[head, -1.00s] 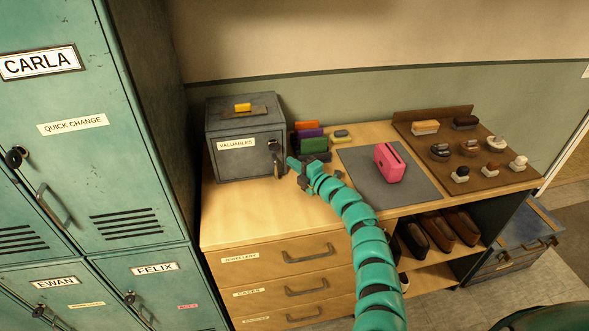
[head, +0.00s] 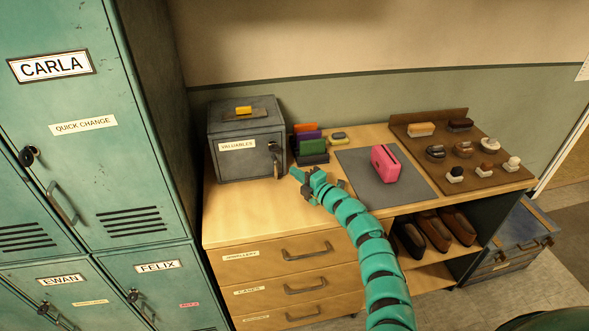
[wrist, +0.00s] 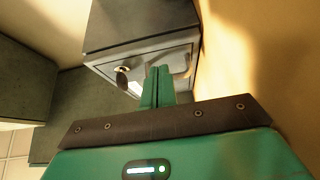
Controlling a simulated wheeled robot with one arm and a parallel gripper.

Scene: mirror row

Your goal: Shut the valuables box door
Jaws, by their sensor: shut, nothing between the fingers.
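The grey metal valuables box (head: 245,113) stands at the left end of the wooden counter, its label facing front. Its door (head: 243,157) looks flush with the front, or nearly so; a small gap cannot be ruled out. A lock with hanging keys (head: 274,148) is at the door's right side. My gripper (head: 294,174) is to the right of the box front, shut and empty, apart from the door in the head view. In the wrist view, the closed fingers (wrist: 161,72) overlap the box front (wrist: 143,72), where a round lock and a handle show.
A yellow block (head: 243,110) lies on the box. Coloured upright items (head: 310,142) stand just right of it. A pink item (head: 386,164) sits on a grey mat (head: 365,186). A brush board (head: 465,150) is farther right. Green lockers (head: 90,130) stand at left. The front-left counter is clear.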

